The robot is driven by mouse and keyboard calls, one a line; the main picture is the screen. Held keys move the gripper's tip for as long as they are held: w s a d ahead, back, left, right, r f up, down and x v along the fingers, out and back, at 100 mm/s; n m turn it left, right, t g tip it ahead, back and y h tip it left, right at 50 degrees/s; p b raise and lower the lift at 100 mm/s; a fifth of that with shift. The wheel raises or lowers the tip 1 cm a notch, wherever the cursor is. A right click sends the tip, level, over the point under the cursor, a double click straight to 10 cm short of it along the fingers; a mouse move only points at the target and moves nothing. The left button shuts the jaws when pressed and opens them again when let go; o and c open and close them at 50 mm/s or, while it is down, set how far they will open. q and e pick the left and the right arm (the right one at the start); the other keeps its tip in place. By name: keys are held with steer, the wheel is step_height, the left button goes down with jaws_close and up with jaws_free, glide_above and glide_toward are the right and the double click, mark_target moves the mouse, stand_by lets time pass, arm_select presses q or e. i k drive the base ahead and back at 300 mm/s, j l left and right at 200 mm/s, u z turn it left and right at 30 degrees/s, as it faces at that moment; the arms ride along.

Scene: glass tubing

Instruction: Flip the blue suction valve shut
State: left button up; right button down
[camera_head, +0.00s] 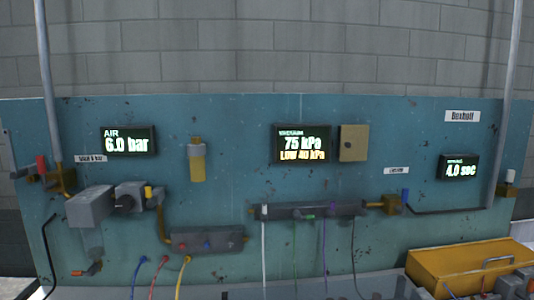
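The blue suction valve is at the right of the teal panel. Its small blue handle (405,195) stands upright at the right end of a brass valve body (390,204). The brass body joins the right end of a dark grey manifold (308,211) with several coloured tubes hanging from it. A dark hose runs from the valve to the right, towards a grey vertical pipe. The vacuum display (303,144) reads 75 kPa, with LOW 40 kPa below. I cannot make out either of my grippers in this view.
A red-handled valve (41,164) and grey regulator blocks (90,207) are at the left. A yellow toolbox (470,267) stands at the lower right, below the blue handle. Grey and dark items along the bottom edge are cut off and unclear. The panel around the blue handle is mostly bare.

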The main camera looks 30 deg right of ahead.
mark_target(398, 209)
steer(key=k+z, duration=0.15)
steer(key=z, duration=1.8)
